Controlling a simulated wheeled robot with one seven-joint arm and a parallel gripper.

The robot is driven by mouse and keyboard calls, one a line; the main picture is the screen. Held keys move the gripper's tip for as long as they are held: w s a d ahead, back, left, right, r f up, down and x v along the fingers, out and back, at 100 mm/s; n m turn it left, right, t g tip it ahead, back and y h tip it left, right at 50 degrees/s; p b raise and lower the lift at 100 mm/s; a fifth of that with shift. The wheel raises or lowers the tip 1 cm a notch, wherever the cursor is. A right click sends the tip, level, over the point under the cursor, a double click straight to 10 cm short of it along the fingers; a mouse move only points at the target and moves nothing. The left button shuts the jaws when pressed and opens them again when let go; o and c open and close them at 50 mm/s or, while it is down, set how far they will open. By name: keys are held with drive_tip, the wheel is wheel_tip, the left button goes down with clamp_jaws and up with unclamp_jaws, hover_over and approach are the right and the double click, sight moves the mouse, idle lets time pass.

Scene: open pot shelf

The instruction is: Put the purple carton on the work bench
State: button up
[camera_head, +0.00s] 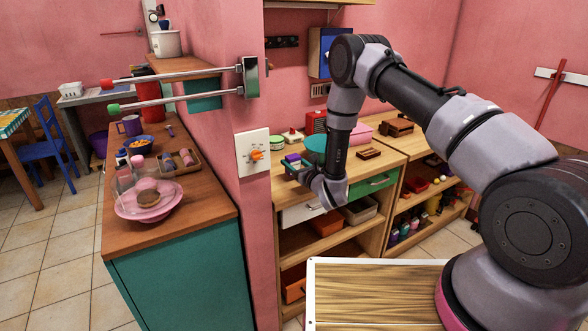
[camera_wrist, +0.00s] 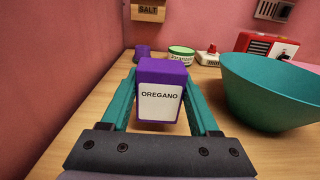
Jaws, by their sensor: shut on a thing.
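The purple carton (camera_wrist: 160,90) has a white label reading OREGANO. It stands between the teal fingers of my gripper (camera_wrist: 160,100), which is shut on it. In the head view the carton (camera_head: 291,158) is a small purple patch at my gripper (camera_head: 298,164), over the left end of the wooden bench (camera_head: 388,162). The bench top also fills the wrist view behind the carton (camera_wrist: 115,95). I cannot tell whether the carton's base touches the wood; its lower part is partly hidden by the gripper.
A large teal bowl (camera_wrist: 275,90) stands close on the right. Behind are a purple cup-like thing (camera_wrist: 143,51), a green-lidded tin (camera_wrist: 181,53), a white-and-red item (camera_wrist: 209,56) and a red radio-like box (camera_wrist: 262,46). A pink wall (camera_wrist: 60,70) is close on the left.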

drive_tip(key=shift+f, duration=1.25)
drive_tip(key=shift+f, duration=0.15)
drive_tip(key=o, duration=1.4)
drive_tip(key=shift+c, duration=0.2)
